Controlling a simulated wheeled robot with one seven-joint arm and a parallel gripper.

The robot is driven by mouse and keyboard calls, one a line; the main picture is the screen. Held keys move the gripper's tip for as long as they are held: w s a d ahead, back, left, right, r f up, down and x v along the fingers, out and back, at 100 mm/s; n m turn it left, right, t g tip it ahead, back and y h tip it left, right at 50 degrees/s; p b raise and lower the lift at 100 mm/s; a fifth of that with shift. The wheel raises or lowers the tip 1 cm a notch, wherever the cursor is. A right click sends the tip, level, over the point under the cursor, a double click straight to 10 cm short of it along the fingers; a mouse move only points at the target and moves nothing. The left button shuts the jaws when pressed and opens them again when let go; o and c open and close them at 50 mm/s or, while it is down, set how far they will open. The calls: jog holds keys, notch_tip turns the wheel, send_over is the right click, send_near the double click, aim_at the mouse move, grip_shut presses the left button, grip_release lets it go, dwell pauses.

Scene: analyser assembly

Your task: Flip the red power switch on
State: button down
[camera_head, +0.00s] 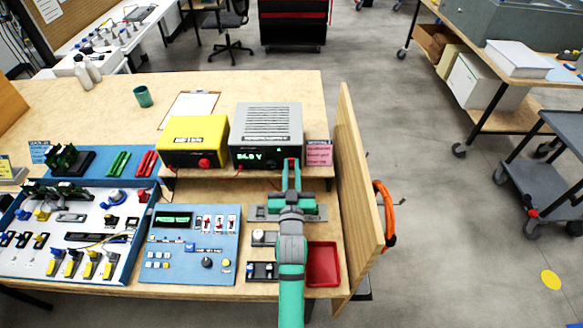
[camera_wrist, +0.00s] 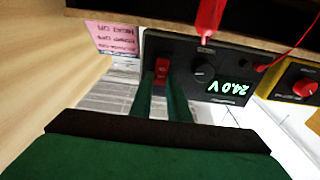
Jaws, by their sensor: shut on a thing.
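The red power switch (camera_wrist: 161,70) is on the dark front panel of the grey power supply (camera_head: 267,135). Its panel shows upside down in the wrist view, with a black knob and a lit green display (camera_wrist: 226,87) reading 24.0 V beside the switch. My gripper (camera_wrist: 161,82) has its two green fingers at the switch, one on each side, shut on it. In the head view my gripper (camera_head: 291,163) reaches the right part of the supply's front. The fingers partly cover the switch, and I cannot tell which way its rocker is tilted.
A yellow unit (camera_head: 193,141) stands left of the supply on the same wooden shelf. A pink note (camera_head: 318,153) and an upright wooden panel (camera_head: 357,190) are close on the right. A blue control panel (camera_head: 192,245) and a red tray (camera_head: 323,264) lie in front.

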jog(key=shift+f+t, duration=0.25)
jog(key=shift+t, duration=0.55)
jog(key=c, duration=1.7)
grip_release()
jog(key=shift+s+f, duration=0.1)
jog(key=shift+s, duration=0.05)
jog(key=shift+v, duration=3.6)
